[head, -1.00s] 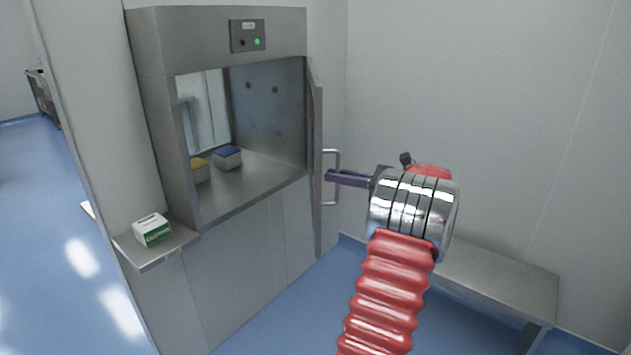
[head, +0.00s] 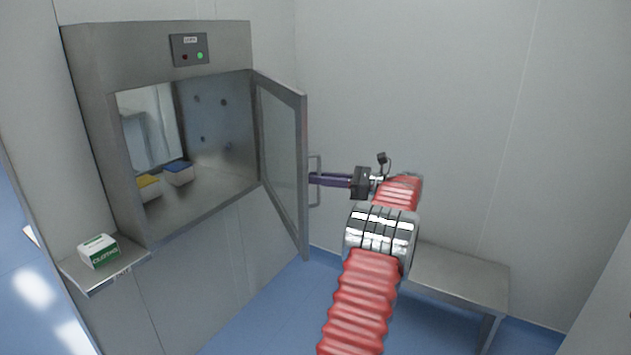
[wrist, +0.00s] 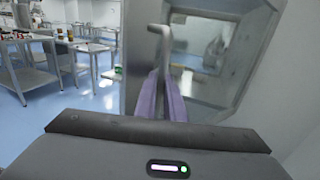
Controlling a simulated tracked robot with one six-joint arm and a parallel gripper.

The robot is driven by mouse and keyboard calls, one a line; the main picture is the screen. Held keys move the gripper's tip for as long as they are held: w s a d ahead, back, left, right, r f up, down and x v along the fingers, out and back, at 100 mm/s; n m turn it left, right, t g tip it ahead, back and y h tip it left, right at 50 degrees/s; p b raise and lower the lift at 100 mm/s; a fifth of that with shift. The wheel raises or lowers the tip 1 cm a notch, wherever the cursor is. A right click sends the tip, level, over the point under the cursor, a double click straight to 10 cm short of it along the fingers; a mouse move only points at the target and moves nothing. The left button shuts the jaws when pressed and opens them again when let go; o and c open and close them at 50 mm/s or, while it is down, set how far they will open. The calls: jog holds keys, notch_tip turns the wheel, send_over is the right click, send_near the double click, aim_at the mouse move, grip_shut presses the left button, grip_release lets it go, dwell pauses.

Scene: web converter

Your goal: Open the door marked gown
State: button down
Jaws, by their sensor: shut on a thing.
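The pass-through door (head: 282,150), a glazed leaf in a steel frame, stands well open on the right side of the hatch. Its bar handle (head: 318,163) is on the outer face. My gripper (head: 313,179) is shut on this handle, reaching it from the right. In the wrist view the two purple fingers (wrist: 164,85) close around the handle (wrist: 159,32). The small label (head: 190,40) on the panel above the opening is too small for me to read surely.
Inside the hatch chamber (head: 210,200) are a yellow-topped box (head: 149,189) and a blue-topped box (head: 178,174). A green and white carton (head: 99,252) sits on a shelf (head: 130,259) at left. A steel bench (head: 455,272) stands right of my arm, by the wall.

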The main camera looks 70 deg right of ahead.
jog(key=c, duration=1.8)
grip_release()
jog(key=shift+c, duration=0.2)
jog(key=shift+s, duration=0.1)
jog(key=s+d, duration=0.1)
jog(key=s, duration=1.2)
jog(key=shift+s+d, duration=0.25)
jog(key=shift+s, duration=0.05)
